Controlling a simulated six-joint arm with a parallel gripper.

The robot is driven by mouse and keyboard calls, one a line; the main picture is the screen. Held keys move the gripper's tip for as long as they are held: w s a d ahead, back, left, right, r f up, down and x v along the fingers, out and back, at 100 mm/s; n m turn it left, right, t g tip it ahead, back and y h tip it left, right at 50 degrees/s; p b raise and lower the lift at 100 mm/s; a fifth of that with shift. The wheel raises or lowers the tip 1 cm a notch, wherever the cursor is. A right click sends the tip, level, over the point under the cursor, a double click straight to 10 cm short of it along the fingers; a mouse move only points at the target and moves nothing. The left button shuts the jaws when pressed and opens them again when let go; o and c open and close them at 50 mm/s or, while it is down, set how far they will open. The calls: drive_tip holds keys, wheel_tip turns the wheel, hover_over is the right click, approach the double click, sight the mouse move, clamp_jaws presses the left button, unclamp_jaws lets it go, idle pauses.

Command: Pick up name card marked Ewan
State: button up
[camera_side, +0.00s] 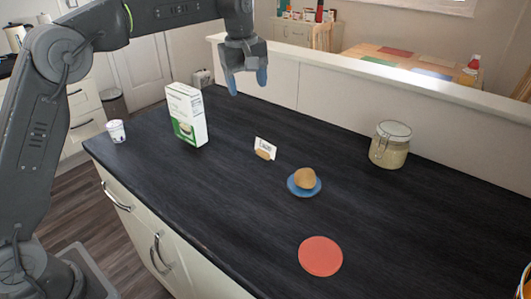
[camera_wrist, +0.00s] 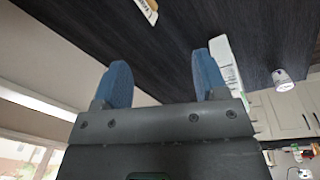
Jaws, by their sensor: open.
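The name card (camera_side: 265,148) is a small white card with dark lettering, standing in a wooden holder on the dark counter; the lettering is too small to read surely. In the wrist view the name card (camera_wrist: 147,9) shows at the top edge, partly cut off. My gripper (camera_side: 248,80) hangs above the back of the counter, up and to the left of the card in the side view. Its two blue fingers are apart with nothing between them, also in the wrist view (camera_wrist: 163,82).
A green and white box (camera_side: 187,115) and a white cup (camera_side: 116,131) stand left of the card. A blue saucer (camera_side: 292,190) with a brown round item (camera_side: 304,178), a red disc (camera_side: 320,256) and a lidded jar (camera_side: 390,145) are to the right. A low wall (camera_side: 330,85) edges the back.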

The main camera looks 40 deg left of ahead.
sight(263, 142)
drive_tip(key=w+f+n+g, duration=0.1)
drive_tip(key=w+f+n, duration=0.3)
drive_tip(key=w+f, duration=0.4)
drive_tip(key=f, duration=1)
drive_tip(key=s+a+f, duration=0.1)
drive_tip(key=f, duration=0.3)
drive_tip(key=shift+f, duration=0.4)
drive_tip(key=shift+c, duration=0.2)
drive_tip(key=c, duration=1)
